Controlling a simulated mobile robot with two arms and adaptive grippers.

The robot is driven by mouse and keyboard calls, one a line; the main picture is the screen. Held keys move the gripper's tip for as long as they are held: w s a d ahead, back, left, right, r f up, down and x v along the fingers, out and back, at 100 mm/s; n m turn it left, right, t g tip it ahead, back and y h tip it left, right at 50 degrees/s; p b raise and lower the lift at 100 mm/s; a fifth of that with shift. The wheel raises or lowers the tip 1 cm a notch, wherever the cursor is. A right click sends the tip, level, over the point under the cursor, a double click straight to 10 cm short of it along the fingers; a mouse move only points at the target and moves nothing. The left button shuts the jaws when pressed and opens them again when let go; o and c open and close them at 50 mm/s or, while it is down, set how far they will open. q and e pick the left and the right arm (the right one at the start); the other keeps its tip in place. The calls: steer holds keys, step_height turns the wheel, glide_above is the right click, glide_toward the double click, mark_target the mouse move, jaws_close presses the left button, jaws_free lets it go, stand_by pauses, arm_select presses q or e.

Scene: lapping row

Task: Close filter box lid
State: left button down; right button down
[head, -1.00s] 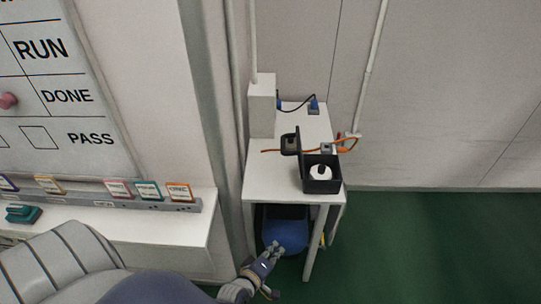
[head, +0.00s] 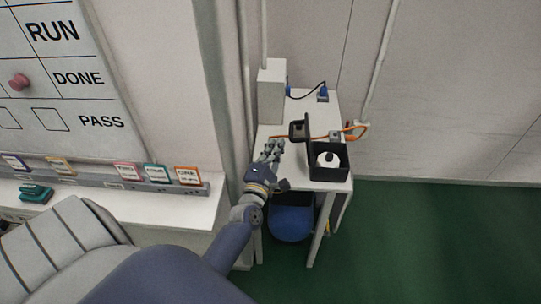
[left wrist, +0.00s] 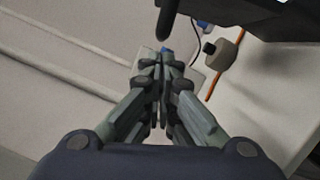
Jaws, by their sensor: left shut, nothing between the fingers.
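The black filter box (head: 343,172) sits at the right front of the small white table. Its lid (head: 308,130) stands open, upright at the box's left rear side. A white round filter (head: 328,160) with a dark centre lies inside. My left gripper (head: 272,146) is shut and empty over the table's left part, to the left of the box and lid, apart from them. In the left wrist view my shut fingers (left wrist: 159,66) point away; a dark part (left wrist: 225,12) at the upper right is probably the box or lid. My right gripper is out of view.
A pale upright box (head: 271,92) stands at the table's (head: 310,110) back left. An orange cable (head: 354,132) runs behind the filter box, and a blue plug (head: 323,95) is at the back. A blue bin (head: 291,222) stands underneath. A shelf with label cards (head: 187,175) is at left.

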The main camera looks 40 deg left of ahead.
arm_select(q)
steer(key=shift+x, duration=1.45)
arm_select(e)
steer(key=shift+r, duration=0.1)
arm_select(q)
steer(key=shift+r, duration=0.1)
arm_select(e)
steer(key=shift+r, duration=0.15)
